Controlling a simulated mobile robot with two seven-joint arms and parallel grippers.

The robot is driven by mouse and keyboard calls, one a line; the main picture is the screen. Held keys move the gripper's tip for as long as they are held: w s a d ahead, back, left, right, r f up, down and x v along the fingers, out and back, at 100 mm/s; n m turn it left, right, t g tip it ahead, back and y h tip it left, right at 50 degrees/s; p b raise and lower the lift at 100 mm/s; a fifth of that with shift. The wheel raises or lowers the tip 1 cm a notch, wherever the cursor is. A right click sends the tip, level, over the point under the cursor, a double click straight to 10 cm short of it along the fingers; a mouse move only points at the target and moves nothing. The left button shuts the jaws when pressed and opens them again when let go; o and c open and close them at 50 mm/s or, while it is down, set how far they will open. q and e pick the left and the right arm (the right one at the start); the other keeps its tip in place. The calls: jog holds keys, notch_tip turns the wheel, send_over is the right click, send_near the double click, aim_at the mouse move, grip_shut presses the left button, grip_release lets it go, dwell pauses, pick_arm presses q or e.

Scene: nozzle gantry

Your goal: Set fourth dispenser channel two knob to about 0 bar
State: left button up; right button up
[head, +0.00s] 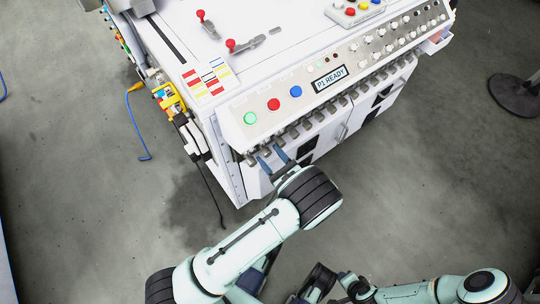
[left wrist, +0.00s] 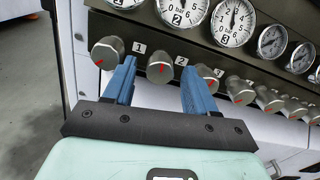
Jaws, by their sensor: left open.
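A row of grey round knobs with red pointer marks runs under pressure gauges in the left wrist view. My left gripper (head: 271,158) is at the left end of this row in the head view. It is open, with its blue fingers on either side of one knob (left wrist: 160,68), between the labels 1 and 2. I cannot tell whether the fingers touch it. That knob's red mark points roughly up. A gauge (left wrist: 233,22) marked in bar is above to the right. The right arm (head: 440,290) is at the bottom right, and its gripper state is unclear.
Another knob (left wrist: 107,51) is close left of the fingers, and a further knob (left wrist: 207,76) is behind the right finger. The machine's front panel has green, red and blue buttons (head: 273,104) and a "P1 READY" display (head: 330,78). The floor in front is clear.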

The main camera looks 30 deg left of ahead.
pick_arm(q)
jog(key=shift+w+a, duration=0.15)
jog(key=shift+a, duration=0.2)
grip_shut()
